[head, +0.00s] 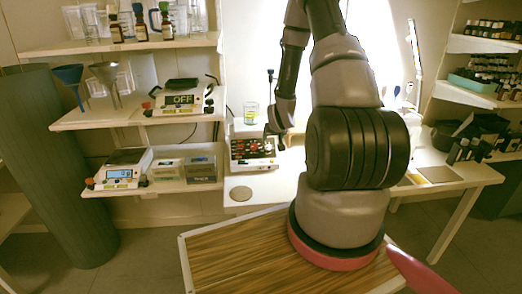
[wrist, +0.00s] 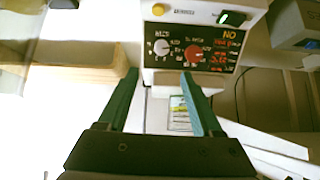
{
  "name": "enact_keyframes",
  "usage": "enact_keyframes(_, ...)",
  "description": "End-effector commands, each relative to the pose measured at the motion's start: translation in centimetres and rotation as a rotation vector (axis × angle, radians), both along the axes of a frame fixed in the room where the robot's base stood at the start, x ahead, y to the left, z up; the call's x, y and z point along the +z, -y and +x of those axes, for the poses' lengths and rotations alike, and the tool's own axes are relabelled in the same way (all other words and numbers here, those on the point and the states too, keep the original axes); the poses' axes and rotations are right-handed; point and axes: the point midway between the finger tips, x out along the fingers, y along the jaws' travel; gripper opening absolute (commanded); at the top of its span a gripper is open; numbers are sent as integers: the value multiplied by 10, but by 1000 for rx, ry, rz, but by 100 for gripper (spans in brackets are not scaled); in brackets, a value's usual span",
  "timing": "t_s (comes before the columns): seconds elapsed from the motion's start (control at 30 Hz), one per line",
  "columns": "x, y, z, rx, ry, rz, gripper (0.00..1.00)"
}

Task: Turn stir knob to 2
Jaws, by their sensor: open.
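The stirrer unit (head: 252,152) stands on the white table, with a small glass beaker (head: 250,113) above it. In the wrist view its dark front panel (wrist: 180,46) carries a white knob (wrist: 162,47) on the left and a red knob (wrist: 194,52) right of it, with red displays further right. The labels are too blurred to tell which knob is stir. My gripper (wrist: 158,80) is open and empty, its green fingers pointing at the panel, the right fingertip just below the red knob. In the head view my gripper (head: 274,138) is close to the unit's front right.
Shelves at the left hold a scale (head: 122,168), a device reading OFF (head: 183,99) and funnels (head: 68,74). A flat round disc (head: 241,194) lies on the table in front of the unit. Bottles fill the right shelves (head: 485,72).

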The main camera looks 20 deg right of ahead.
Motion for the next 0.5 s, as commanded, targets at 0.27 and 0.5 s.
enact_keyframes(0.27,-24,5,10,-1,2,-6,67)
enact_keyframes(0.5,-56,14,41,-1,2,-6,67)
